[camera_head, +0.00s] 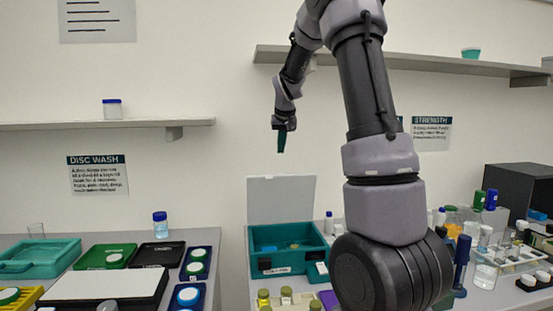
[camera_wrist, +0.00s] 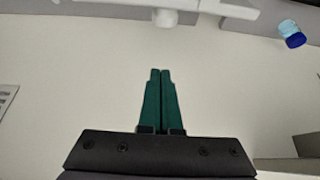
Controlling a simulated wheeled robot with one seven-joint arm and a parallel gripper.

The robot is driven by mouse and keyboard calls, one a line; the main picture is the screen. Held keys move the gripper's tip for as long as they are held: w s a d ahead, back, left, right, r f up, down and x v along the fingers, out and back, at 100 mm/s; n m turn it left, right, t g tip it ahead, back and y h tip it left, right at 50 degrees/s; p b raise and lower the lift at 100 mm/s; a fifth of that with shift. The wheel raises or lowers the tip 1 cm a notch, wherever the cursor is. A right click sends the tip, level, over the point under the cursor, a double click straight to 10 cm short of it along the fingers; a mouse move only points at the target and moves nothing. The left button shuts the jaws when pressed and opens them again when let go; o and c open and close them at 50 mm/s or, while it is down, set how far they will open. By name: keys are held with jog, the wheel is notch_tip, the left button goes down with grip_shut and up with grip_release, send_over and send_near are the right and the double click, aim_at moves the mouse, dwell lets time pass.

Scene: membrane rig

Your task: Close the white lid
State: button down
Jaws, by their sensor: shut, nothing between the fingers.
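The white lid (camera_head: 281,200) stands upright, open, at the back of a teal box (camera_head: 259,263) on the middle counter. A few small things lie inside the box, too small to tell apart. My gripper (camera_head: 279,142) is in the air above and in front of the wall, higher than the lid's top edge and apart from it. In the wrist view my gripper (camera_wrist: 160,74) shows its two green fingers together and empty. The lid and box do not show clearly in the wrist view.
Bottles with olive caps (camera_head: 285,294) stand in front of the box. A blue-capped bottle (camera_head: 328,222) stands to its right. The left counter holds a teal tray (camera_head: 40,256) and a blue-capped jar (camera_head: 160,224). A wall shelf (camera_head: 400,63) is at upper right.

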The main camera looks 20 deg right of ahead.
jog(key=f, duration=0.8)
jog(key=shift+w+f, duration=0.25)
jog(key=shift+s, duration=0.1)
